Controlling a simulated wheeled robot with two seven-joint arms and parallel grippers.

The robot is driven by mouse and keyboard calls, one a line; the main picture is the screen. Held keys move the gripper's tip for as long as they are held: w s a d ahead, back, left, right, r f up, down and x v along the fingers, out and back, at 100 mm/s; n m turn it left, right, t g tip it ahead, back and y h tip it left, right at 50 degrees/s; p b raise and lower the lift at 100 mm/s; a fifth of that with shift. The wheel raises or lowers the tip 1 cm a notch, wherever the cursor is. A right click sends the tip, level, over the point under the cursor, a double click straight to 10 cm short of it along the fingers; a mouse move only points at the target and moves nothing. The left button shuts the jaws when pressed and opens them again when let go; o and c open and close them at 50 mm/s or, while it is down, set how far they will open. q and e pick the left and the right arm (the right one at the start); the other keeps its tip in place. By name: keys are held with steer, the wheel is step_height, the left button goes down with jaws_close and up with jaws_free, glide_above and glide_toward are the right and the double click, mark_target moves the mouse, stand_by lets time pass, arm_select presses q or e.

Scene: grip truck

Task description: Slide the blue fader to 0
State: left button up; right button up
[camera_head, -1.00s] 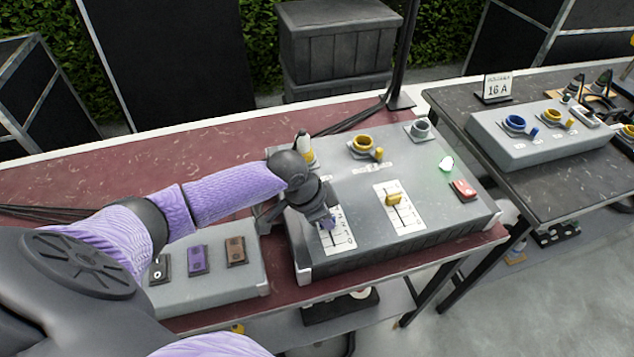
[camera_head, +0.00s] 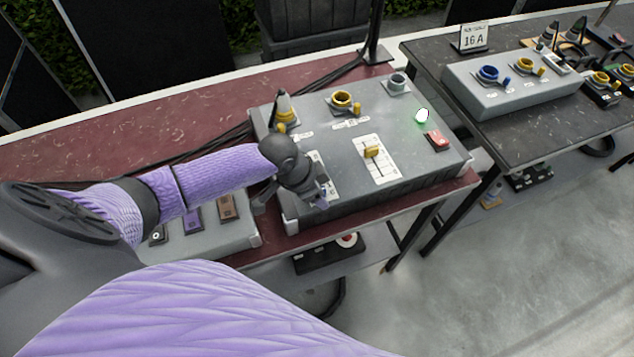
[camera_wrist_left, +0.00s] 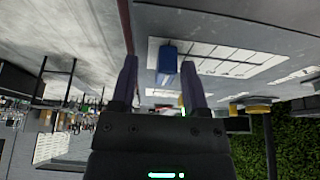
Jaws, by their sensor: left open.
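The blue fader (camera_wrist_left: 167,58) is a small blue knob on a white scale plate (camera_wrist_left: 225,62) in the left wrist view. It stands between the two fingers of my left gripper (camera_wrist_left: 160,68), closer to the right-hand finger, with a gap visible. In the head view my left gripper (camera_head: 318,198) is open and low over the near end of the plate (camera_head: 319,161), close to the front edge of the grey console (camera_head: 345,195). There the gripper covers the fader and part of the scale; I cannot read the 0 mark. My right gripper is out of view.
A yellow fader (camera_head: 371,152) sits on a second plate to the right. A red switch (camera_head: 438,138), a lit green lamp (camera_head: 422,116) and yellow-ringed sockets (camera_head: 342,100) are on the console. A switch box (camera_head: 215,235) lies left, below my arm.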

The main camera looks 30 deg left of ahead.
arm_select(q)
steer(key=p+v, duration=0.3)
steer(key=v, duration=0.7)
steer(key=shift+f, duration=0.1)
